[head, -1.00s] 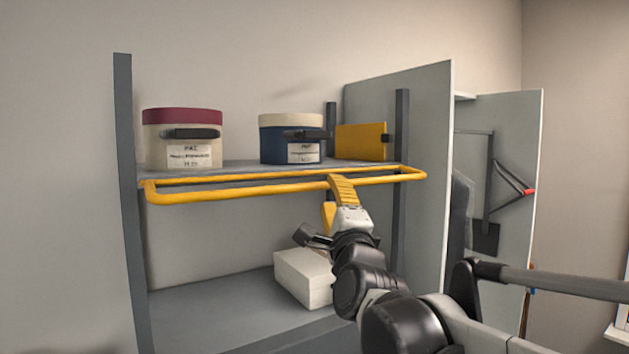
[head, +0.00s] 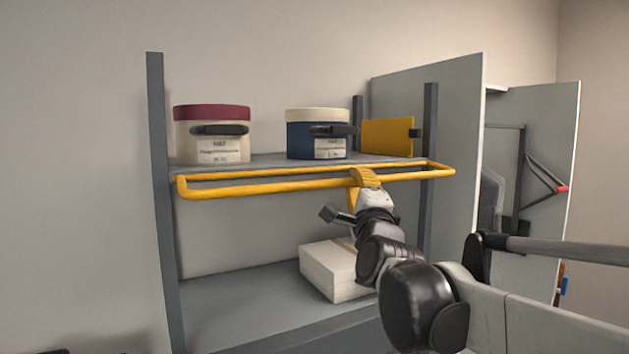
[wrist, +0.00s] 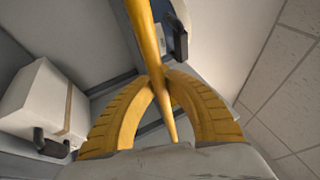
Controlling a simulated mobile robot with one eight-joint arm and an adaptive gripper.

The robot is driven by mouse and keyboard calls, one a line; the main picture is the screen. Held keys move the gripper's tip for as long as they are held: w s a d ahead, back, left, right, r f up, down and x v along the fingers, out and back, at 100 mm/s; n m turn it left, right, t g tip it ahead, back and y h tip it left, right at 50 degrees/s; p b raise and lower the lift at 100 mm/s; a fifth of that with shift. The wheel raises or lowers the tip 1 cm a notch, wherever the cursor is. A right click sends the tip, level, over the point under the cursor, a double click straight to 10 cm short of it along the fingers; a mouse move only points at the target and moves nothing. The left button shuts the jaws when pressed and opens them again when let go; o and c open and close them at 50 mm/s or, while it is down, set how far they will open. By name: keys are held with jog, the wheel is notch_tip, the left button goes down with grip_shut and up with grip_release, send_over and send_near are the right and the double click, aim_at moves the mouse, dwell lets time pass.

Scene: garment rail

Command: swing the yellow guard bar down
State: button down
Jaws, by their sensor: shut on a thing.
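The yellow guard bar (head: 260,189) is a long rectangular loop sticking out from the front of the upper shelf (head: 270,165), close to level with it. My gripper (head: 362,178) is at the bar's front rail, right of its middle. In the wrist view my gripper's two yellow ribbed fingers (wrist: 160,90) are shut on the guard bar (wrist: 146,38), which runs between them. Part of the rail is hidden behind the fingers in the head view.
A cream tub with a maroon lid (head: 212,135) and a blue tub with a cream lid (head: 318,135) stand on the upper shelf, beside a yellow panel (head: 387,137). A white box (head: 335,272) sits on the lower shelf (head: 235,305). Grey posts (head: 161,200) flank the rack.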

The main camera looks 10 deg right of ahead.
jog(key=shift+r+g+p, duration=0.3)
jog(key=shift+r+p, duration=0.3)
jog(key=shift+r, duration=0.1)
notch_tip(320, 180, up, 2)
jog(key=shift+r+n+p, duration=0.1)
jog(key=shift+n+p, duration=0.2)
jog(key=shift+p, duration=0.25)
jog(key=c, duration=1.4)
grip_release()
jog(key=v, duration=1.2)
jog(key=shift+s+d, duration=0.1)
jog(key=shift+s, duration=0.05)
